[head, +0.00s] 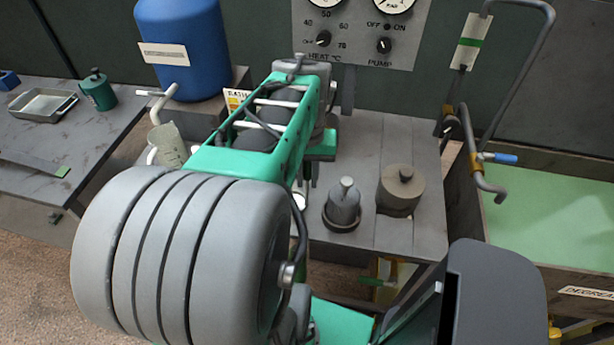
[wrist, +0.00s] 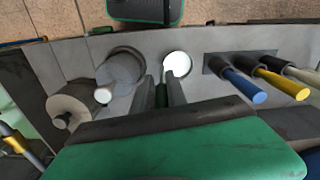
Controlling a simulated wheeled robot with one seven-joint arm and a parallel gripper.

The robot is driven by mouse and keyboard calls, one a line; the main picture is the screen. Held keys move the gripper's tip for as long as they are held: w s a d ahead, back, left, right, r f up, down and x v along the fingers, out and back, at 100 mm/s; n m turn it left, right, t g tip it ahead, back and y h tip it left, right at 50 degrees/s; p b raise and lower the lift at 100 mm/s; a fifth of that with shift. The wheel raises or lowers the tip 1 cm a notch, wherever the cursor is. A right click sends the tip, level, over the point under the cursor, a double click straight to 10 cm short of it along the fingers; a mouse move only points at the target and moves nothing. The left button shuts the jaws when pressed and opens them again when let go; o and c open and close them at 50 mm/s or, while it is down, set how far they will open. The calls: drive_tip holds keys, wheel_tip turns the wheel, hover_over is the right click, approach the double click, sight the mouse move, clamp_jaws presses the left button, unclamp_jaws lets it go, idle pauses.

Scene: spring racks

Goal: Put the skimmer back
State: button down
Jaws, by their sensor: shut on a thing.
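My gripper (wrist: 170,88) is low over the grey bench, its two fingers shut on a slim dark green piece (wrist: 162,95). This seems to be the skimmer's handle, but its working end is not clearly visible. A bright white round spot (wrist: 177,65) lies just beyond the fingertips, at bench level; I cannot tell if it is an opening or a disc. It also shows in the head view (head: 298,201), partly hidden by my arm. In the head view my arm hides most of the gripper and what it holds.
Two knobbed grey pieces (head: 342,205) (head: 400,190) stand close beside the gripper. Blue, yellow and dark handles (wrist: 245,85) stick out on its other side. A blue tank (head: 182,45) and control panel (head: 352,30) stand behind. A green-floored trough (head: 560,200) is at right.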

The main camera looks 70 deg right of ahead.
drive_tip(key=shift+f, duration=0.4)
drive_tip(key=c, duration=2.1)
unclamp_jaws()
drive_tip(key=o, duration=0.8)
drive_tip(key=shift+a, duration=0.1)
